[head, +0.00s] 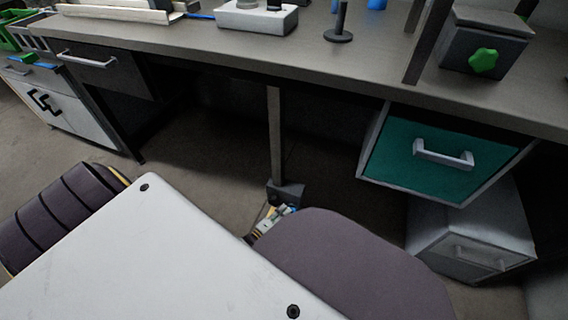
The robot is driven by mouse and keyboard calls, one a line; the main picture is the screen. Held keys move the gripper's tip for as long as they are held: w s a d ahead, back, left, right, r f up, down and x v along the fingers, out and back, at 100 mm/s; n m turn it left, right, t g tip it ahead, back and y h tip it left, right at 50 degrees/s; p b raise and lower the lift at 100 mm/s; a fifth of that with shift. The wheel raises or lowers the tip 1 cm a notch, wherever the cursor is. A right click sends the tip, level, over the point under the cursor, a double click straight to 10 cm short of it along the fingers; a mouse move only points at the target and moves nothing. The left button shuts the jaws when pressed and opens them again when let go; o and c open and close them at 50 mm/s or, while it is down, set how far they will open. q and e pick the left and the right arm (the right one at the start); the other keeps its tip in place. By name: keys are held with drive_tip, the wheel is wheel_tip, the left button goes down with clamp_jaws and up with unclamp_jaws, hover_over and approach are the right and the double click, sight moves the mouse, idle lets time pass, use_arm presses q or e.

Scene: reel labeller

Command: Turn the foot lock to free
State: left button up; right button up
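A thin upright post (276,135) stands under the bench. A dark grey block at its foot (288,192) looks like the foot lock, but its lever and setting cannot be made out. My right gripper is not in view.
The bench top (200,38) runs above the block. A teal drawer (430,152) and a grey cabinet (470,235) stand to the right, a white cabinet (70,112) to the left. A box with a green knob (483,60) sits on the bench. Floor left of the post is clear.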

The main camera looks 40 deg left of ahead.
use_arm(q)
drive_tip(key=shift+o, duration=0.6)
drive_tip(key=shift+w+r, duration=0.1)
drive_tip(key=s+a, duration=0.2)
drive_tip(key=s, duration=1)
idle(0.8)
